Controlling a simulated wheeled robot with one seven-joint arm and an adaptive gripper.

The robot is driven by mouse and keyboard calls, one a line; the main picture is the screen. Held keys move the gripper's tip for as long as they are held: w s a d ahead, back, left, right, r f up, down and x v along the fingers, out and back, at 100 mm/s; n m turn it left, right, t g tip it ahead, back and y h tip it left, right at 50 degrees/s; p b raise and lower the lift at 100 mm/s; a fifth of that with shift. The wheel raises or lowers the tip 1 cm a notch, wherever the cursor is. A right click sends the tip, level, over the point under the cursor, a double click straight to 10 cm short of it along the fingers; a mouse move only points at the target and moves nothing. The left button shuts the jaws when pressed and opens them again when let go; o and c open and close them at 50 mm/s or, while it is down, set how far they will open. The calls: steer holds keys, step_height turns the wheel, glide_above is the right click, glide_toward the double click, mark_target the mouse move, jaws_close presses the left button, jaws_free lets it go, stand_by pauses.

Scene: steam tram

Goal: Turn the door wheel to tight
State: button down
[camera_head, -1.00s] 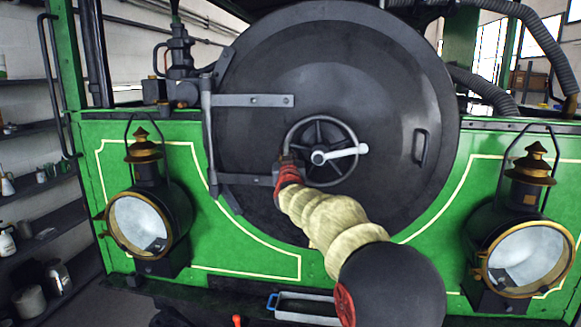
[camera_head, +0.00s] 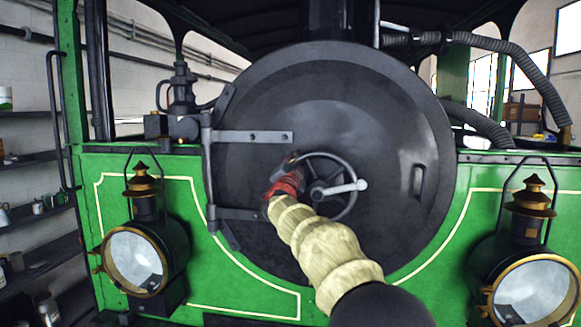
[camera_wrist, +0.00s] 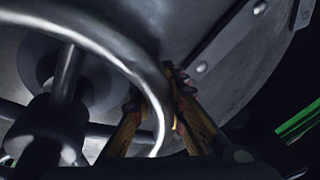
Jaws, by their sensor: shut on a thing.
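The door wheel (camera_head: 323,154) is a dark spoked ring at the middle of the round smokebox door (camera_head: 385,120). A pale lever handle (camera_head: 345,187) points right from its hub, tilted slightly up. My gripper (camera_head: 290,162) is at the upper left of the wheel's rim, with red parts showing. In the wrist view the bright curved rim (camera_wrist: 112,42) runs between the two yellowish fingers of my gripper (camera_wrist: 157,98), which are shut on it. The exact contact is partly hidden by the rim and dark shadow.
Two hinge straps (camera_head: 255,137) cross the door's left side, the lower one close to my arm. A grab handle (camera_head: 418,181) is on the door's right. Brass-topped lamps stand on the green front at left (camera_head: 140,262) and right (camera_head: 530,285).

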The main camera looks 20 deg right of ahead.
steer(key=s+d+r+m+g+h, duration=0.1)
steer(key=s+d+m+g, duration=0.1)
steer(key=m, duration=0.5)
steer(key=s+d+r+m+g+h+p, duration=0.1)
steer(key=s+d+r+m+g, duration=0.1)
steer(key=s+d+m, duration=0.2)
steer(key=shift+d+m, duration=1.65)
steer(key=shift+m, duration=0.35)
steer(key=shift+f, duration=0.1)
steer(key=c, duration=2.2)
jaws_free()
steer(key=shift+a, duration=0.1)
steer(key=shift+o, duration=0.6)
steer(key=shift+s+a, duration=0.1)
steer(key=shift+s, duration=0.1)
steer(key=o, duration=0.3)
steer(key=shift+w, duration=0.1)
